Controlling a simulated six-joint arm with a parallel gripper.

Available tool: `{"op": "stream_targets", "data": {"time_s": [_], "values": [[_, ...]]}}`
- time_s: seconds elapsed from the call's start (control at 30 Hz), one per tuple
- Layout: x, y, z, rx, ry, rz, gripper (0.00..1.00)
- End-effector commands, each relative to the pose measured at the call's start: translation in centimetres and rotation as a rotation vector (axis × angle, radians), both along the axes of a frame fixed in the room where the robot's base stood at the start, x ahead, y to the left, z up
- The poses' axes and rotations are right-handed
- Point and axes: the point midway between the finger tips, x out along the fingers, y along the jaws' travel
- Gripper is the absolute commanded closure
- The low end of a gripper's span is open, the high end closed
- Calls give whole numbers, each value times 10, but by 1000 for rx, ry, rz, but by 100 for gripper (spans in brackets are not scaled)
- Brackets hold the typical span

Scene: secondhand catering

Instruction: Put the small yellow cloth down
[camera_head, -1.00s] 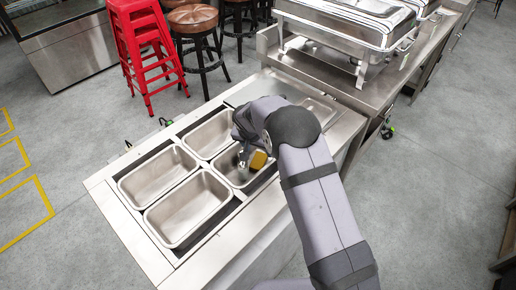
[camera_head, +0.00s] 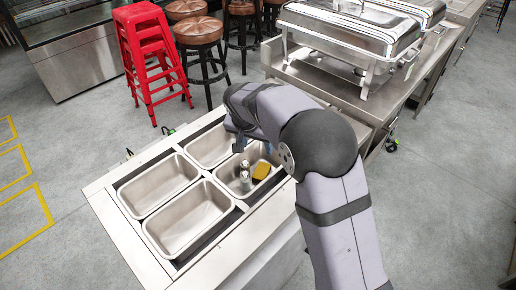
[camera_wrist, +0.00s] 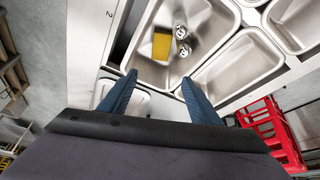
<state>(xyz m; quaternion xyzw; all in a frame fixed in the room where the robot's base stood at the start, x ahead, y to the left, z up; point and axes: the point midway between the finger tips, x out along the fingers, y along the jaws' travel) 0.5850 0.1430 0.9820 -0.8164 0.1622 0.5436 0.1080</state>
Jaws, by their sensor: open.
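The small yellow cloth (camera_head: 261,171) lies in a steel pan (camera_head: 229,184) of the counter, at the right of the pan's inside. In the wrist view the cloth (camera_wrist: 161,45) lies flat-looking against the pan's inside, beside two small shiny shaker-like items (camera_wrist: 182,40). My gripper (camera_wrist: 160,96) is open, with its two dark blue fingers wide apart and nothing between them. It is apart from the cloth. In the head view the gripper (camera_head: 239,143) is partly hidden by my own arm, above the far side of the pan.
Several other steel pans sit in the counter; an empty one (camera_head: 187,219) is in front and another (camera_head: 158,186) is at the left. Chafing dishes (camera_head: 352,32) stand on a bench at the right. Red stools (camera_head: 150,60) stand on the floor behind.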

Motion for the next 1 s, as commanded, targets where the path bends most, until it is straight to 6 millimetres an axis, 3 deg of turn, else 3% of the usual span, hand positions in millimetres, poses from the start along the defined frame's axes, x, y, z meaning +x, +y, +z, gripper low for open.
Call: {"op": "stream_targets", "data": {"time_s": [0.27, 0.43, 0.57, 0.7, 0.9, 1.0], "values": [[-7, -8, 1, -4, 16, 10, 43], [-41, -41, 0, -14, 84, 57, 43], [-90, -77, -3, -16, 164, 123, 43], [-156, -110, -10, 0, 252, 205, 43], [-244, -136, -25, 40, 342, 311, 43], [-274, -140, -32, 58, 367, 348, 43]]}}
